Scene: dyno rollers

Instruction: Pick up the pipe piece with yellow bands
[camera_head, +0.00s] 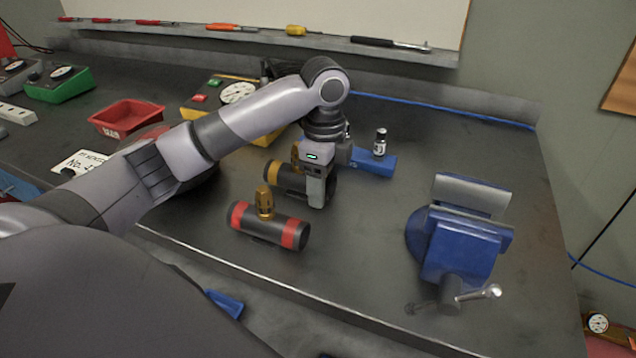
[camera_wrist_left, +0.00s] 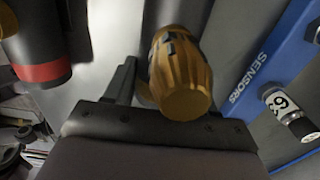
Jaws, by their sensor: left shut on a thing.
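The pipe piece with yellow bands (camera_head: 274,174) is a dark cylinder lying on the workbench, with a brass fitting on top. My left gripper (camera_head: 316,188) reaches down over its right part, one finger in front of the pipe, and is shut on it. The gripper hides the right part of the pipe. In the left wrist view the brass fitting (camera_wrist_left: 182,80) stands large beside a dark finger; the grip on the pipe body is not clear there. I cannot tell whether the pipe touches the bench. My right gripper is not in view.
A red-banded pipe piece (camera_head: 268,226) lies nearer the bench's front edge. A blue sensors tray (camera_head: 372,164) with a small bottle (camera_head: 380,142) stands behind right. A blue vise (camera_head: 460,240) is at the right. A red bin (camera_head: 126,117) is at the left. The bench before the vise is clear.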

